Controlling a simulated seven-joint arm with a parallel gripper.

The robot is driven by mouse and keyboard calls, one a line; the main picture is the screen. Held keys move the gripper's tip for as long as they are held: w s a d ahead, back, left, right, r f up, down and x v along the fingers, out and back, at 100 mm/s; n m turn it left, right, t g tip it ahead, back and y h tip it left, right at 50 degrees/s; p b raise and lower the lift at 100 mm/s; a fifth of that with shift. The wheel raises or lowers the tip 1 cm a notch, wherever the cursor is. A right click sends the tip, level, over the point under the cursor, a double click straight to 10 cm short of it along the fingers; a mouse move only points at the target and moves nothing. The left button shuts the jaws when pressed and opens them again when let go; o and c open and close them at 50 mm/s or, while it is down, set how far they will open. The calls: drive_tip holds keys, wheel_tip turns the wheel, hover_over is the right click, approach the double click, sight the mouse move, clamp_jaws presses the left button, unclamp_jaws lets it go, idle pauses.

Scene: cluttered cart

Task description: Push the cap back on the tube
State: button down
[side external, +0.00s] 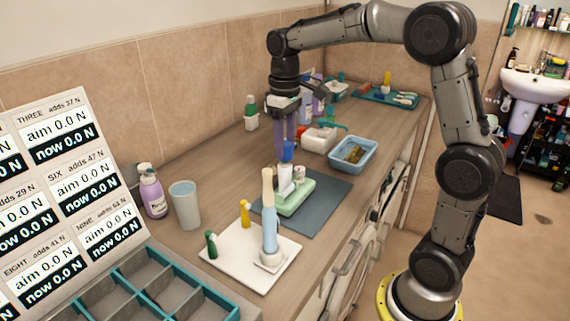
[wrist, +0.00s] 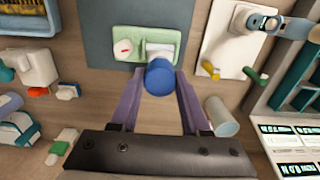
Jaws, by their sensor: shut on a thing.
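My gripper (side external: 285,138) has purple fingers and points down over the green holder (side external: 294,203). It is shut on a blue cap (wrist: 159,78), which sits between the fingertips in the wrist view. In the side view the blue cap (side external: 287,151) is just above the upright white tube (side external: 285,179) in the holder. I cannot tell whether cap and tube touch. In the wrist view the green holder (wrist: 146,36) lies just beyond the cap, and the cap hides part of what is behind it.
The holder stands on a grey mat (side external: 325,199). A white board (side external: 228,250) with a light-blue-handled tool (side external: 269,220) is in front. A grey cup (side external: 186,205) and purple bottle (side external: 153,192) stand left. A blue bin (side external: 353,156) is behind right.

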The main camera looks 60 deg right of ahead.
drive_tip(key=shift+f, duration=1.1)
idle(0.6)
drive_tip(key=shift+c, duration=1.5)
unclamp_jaws()
drive_tip(key=shift+r, duration=0.1)
drive_tip(key=s+a+r+t, duration=0.1)
drive_tip(key=s+a+r, duration=0.1)
drive_tip(key=r, duration=0.7)
drive_tip(key=s+a+r, duration=0.1)
drive_tip(key=s+r, duration=0.2)
drive_tip(key=r, duration=0.6)
drive_tip(key=s+a+f+n+t, duration=0.1)
drive_tip(key=s+a+f+t, duration=0.15)
drive_tip(key=s, duration=0.55)
drive_tip(key=s+a+f+t, duration=0.1)
drive_tip(key=s+f, duration=0.3)
drive_tip(key=f, duration=0.2)
drive_tip(key=s+a+f+m+t, duration=0.1)
drive_tip(key=s+a+f, duration=0.1)
drive_tip(key=s+f, duration=0.2)
wheel_tip(320, 180, down, 4)
drive_tip(key=shift+s+r, duration=0.15)
drive_tip(key=shift+r, duration=0.1)
